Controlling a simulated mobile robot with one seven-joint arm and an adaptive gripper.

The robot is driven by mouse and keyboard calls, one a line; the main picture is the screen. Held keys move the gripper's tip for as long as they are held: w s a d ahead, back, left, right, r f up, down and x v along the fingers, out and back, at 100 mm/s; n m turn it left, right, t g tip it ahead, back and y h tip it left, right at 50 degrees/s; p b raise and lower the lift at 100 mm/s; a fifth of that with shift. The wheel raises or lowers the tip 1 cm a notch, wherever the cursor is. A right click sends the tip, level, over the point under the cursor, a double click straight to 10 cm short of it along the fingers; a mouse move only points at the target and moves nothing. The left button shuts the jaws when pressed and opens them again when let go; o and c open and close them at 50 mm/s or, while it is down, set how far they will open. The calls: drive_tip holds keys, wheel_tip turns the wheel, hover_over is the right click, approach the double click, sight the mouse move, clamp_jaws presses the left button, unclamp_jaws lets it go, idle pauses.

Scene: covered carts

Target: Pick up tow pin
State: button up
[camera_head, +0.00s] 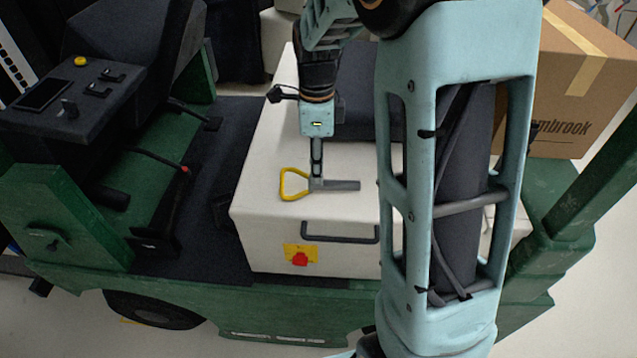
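The tow pin (340,185) has a grey rod and a yellow loop handle (294,184). It lies flat on top of the white box (270,215) of the green cart, handle to the left and rod to the right. My gripper (317,176) points down at the pin, its fingertips at the end of the rod beside the handle. I see the fingers edge-on as one narrow strip, so their gap is hidden. I cannot tell whether they touch or grip the pin.
The box has a dark handle (340,233) and a red knob on a yellow plate (300,256) on its front. A dark seat cushion (358,95) stands behind the pin. A control console (80,90) is at left, a cardboard box (570,85) at back right. My pale blue column blocks the right side.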

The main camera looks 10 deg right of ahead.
sight(344, 185)
wheel_tip(344, 185, down, 5)
drive_tip(key=shift+s+d+f, duration=0.1)
drive_tip(key=shift+s, duration=0.05)
drive_tip(key=shift+c, duration=0.5)
clamp_jaws()
